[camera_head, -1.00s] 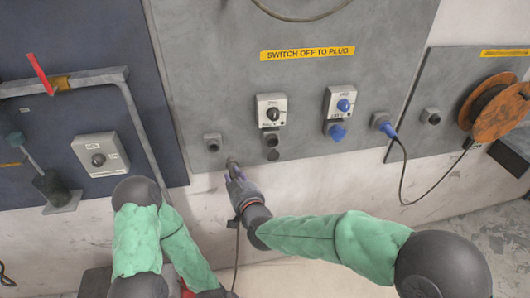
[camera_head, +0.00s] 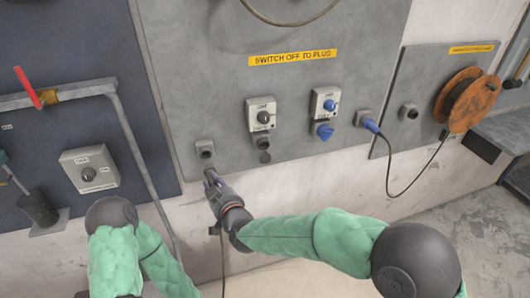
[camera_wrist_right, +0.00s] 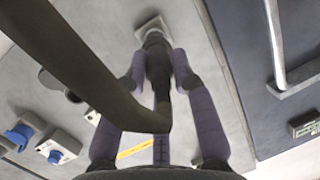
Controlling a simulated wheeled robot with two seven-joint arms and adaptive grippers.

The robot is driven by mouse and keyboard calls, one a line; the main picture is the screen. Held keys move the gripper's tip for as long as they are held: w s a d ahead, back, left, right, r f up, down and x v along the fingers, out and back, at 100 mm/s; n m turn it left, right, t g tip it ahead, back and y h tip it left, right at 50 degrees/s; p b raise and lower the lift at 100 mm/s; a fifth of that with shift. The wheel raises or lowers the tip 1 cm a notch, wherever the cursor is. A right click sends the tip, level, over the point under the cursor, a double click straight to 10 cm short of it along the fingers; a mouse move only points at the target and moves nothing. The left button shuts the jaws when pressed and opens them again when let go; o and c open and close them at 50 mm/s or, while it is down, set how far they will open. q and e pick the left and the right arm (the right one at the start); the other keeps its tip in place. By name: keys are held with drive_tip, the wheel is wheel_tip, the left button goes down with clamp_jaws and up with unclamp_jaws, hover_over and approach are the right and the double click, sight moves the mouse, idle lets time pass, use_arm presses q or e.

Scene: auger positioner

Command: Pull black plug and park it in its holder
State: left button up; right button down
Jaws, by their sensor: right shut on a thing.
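My right gripper (camera_head: 212,180) is shut on the black plug (camera_wrist_right: 157,62), which shows between its purple finger pads in the right wrist view. The plug points at the grey square holder (camera_head: 205,148), also seen in the wrist view (camera_wrist_right: 150,26). In that view the plug's tip overlaps the holder; I cannot tell whether it is inside. The plug's thick black cable (camera_wrist_right: 85,65) crosses the wrist view and hangs below the gripper in the head view. The black-knob switch box (camera_head: 262,114) has a dark socket (camera_head: 262,142) beneath it. My left gripper is out of view.
A blue-knob switch box (camera_head: 325,102) with a blue socket (camera_head: 322,130) is to the right. A blue plug (camera_head: 371,125) sits in a grey holder, its cable running to an orange reel (camera_head: 472,98). A grey conduit (camera_head: 135,150) runs down on the left.

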sight(211, 172)
drive_tip(key=shift+w, duration=0.15)
drive_tip(key=shift+w+a+b, duration=0.2)
drive_tip(key=shift+w+b, duration=0.1)
drive_tip(key=shift+w, duration=0.3)
drive_tip(key=shift+w+a+b, duration=0.2)
drive_tip(key=shift+w+b, duration=0.05)
drive_tip(key=shift+w, duration=0.35)
drive_tip(key=shift+w+a, duration=0.25)
drive_tip(key=shift+w, duration=0.7)
drive_tip(key=shift+b, duration=0.35)
drive_tip(key=shift+w+a, duration=0.25)
drive_tip(key=shift+w, duration=0.5)
drive_tip(key=shift+w+a, duration=0.2)
drive_tip(key=shift+w, duration=0.5)
drive_tip(key=c, duration=0.9)
unclamp_jaws()
drive_tip(key=shift+c, duration=0.2)
